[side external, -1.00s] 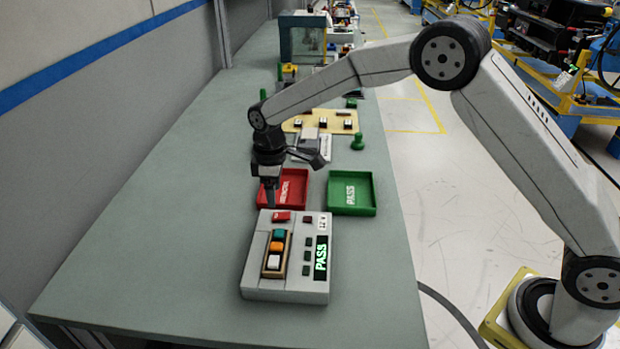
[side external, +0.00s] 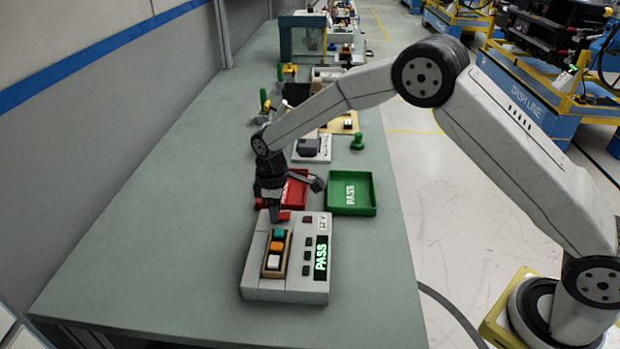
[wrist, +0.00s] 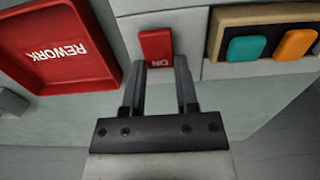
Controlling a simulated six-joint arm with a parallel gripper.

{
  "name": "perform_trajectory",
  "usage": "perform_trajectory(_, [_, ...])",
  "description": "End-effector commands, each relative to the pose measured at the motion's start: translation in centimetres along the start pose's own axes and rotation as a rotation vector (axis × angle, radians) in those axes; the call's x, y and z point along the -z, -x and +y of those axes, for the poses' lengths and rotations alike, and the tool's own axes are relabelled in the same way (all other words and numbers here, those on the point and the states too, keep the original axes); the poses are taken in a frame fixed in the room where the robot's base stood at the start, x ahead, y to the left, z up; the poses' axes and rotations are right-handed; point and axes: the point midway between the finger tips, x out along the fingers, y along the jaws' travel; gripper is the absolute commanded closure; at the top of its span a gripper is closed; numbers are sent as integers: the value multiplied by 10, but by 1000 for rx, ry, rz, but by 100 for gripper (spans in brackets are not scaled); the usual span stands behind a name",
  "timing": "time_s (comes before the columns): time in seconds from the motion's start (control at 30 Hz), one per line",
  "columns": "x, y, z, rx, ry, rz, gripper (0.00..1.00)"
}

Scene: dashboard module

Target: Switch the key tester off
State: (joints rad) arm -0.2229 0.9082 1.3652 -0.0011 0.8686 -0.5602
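The key tester (side external: 285,285) is a light grey box on the bench. Its lit display (side external: 321,258) reads PASS in green. A red rocker switch (side external: 284,216) sits at its far left corner; in the wrist view the switch (wrist: 157,46) shows the letters ON at its near end. My gripper (side external: 274,219) points down at the switch.
A wooden holder on the tester carries teal, orange and white keys (side external: 276,247). A red REWORK tray (wrist: 60,50) and a green PASS tray (side external: 351,208) lie just beyond the tester. The bench left of the tester is clear.

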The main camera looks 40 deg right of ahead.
Motion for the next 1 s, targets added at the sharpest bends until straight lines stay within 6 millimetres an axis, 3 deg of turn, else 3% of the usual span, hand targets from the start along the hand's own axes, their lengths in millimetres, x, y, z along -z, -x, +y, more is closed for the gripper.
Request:
perform_trajectory(0.03, [0,0,0,-1,0,0,87])
perform_trajectory(0.1, [0,0,0,-1,0,1,100])
perform_trajectory(0.37, [-1,1,0,1,0,23,100])
perform_trajectory(1.0, [-7,3,-1,2,2,283,100])
